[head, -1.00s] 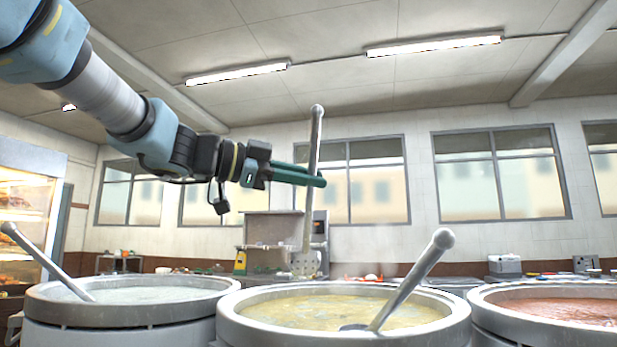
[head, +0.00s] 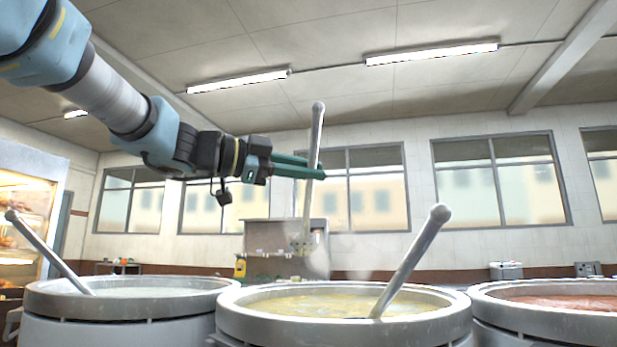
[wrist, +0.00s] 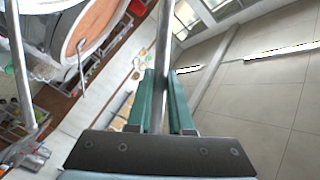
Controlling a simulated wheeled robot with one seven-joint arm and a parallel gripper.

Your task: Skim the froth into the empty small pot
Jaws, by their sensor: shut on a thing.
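My gripper (head: 298,169) is shut on the handle of a long metal skimmer (head: 316,135), which hangs nearly upright. The skimmer's perforated head (head: 302,246) is in the air above the middle stockpot (head: 240,325), apart from the liquid. That pot holds yellowish, mottled liquid (head: 330,304), and a ladle (head: 415,255) leans out of it to the right. In the wrist view, the green fingers (wrist: 163,100) close around the skimmer handle (wrist: 163,50); its head is out of that view. I cannot make out an empty small pot.
A left stockpot (head: 60,308) holds pale liquid and a leaning ladle (head: 45,250). A right stockpot (head: 490,315) holds reddish liquid. A lit food cabinet (head: 28,205) stands far left. The air around the skimmer above the pots is clear.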

